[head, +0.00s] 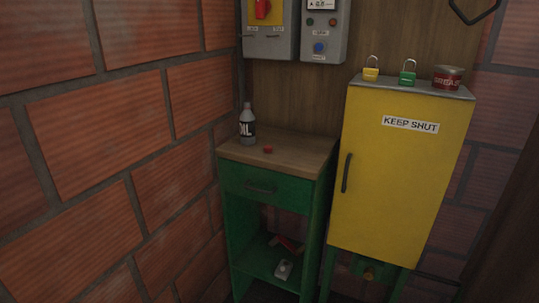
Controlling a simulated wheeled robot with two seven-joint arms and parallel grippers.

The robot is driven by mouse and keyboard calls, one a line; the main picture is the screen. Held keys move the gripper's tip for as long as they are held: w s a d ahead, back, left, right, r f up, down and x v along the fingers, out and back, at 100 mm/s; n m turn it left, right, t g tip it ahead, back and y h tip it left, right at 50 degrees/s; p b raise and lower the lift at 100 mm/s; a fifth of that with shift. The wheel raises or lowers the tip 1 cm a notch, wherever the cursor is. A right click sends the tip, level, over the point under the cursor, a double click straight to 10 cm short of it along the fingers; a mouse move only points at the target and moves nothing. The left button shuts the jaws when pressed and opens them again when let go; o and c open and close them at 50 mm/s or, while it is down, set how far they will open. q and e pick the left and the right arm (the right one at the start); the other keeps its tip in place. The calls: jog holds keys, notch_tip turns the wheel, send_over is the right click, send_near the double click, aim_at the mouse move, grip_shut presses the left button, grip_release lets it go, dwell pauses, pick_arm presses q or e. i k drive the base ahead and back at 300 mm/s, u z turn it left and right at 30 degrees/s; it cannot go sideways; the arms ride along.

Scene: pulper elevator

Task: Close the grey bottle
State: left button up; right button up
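The grey bottle (247,124) stands upright on the wooden top of a green cabinet, near its back left corner. It has a dark label with white letters that end in "IL". Its narrow neck points up; at this size I cannot tell clearly whether the neck is open. A small red cap-like piece (267,149) lies on the wooden top to the right of the bottle and nearer to me, apart from it. Neither of my grippers shows in the head view.
The green cabinet (262,188) has a drawer and an open lower shelf with small items. A yellow cabinet (398,170) marked "KEEP SHUT" stands close on its right, with two padlocks and a red tin (447,77) on top. Control boxes (321,30) hang above. Brick wall borders the left.

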aim_at(247, 120)
jog(key=z, duration=0.85)
jog(key=i, duration=0.5)
jog(key=z, duration=0.05)
